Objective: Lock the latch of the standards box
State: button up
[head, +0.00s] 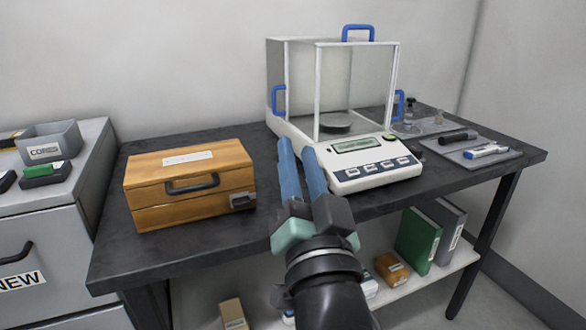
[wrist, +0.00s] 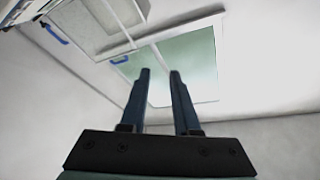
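The standards box (head: 178,184) is a wooden case with a dark handle and a white label on its lid. It sits on the left part of the dark table, lid down. Its latch (head: 242,201) is a small grey piece at the right of the front face; whether it is locked is too small to tell. My gripper (head: 296,145) is to the right of the box, in front of the balance, touching nothing that I can see. Its two blue fingers stand apart with nothing between them, also in the wrist view (wrist: 159,75). The box is not in the wrist view.
A balance (head: 376,172) with a glass draft shield and blue handles stands behind my gripper. A tray (head: 502,154) with pens lies at the right. Binders (head: 417,240) and small boxes are on the lower shelf. Dark tabletop (head: 110,245) is free around the box.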

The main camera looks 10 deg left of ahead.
notch_tip(320, 180, down, 6)
jog(key=w+a+m+g+y+p, duration=0.2)
jog(key=a+m+g+p, duration=0.1)
jog(key=p, duration=0.2)
jog(key=m+g+y+p, duration=0.1)
jog(key=m+g+p, duration=0.2)
jog(key=m+p, duration=0.25)
send_near(243, 206)
jog(key=shift+m, duration=0.25)
jog(key=b+x, duration=0.1)
jog(key=x, duration=0.8)
jog(key=shift+w+a, duration=0.15)
jog(key=shift+r, duration=0.1)
jog(key=shift+c, duration=0.2)
grip_shut()
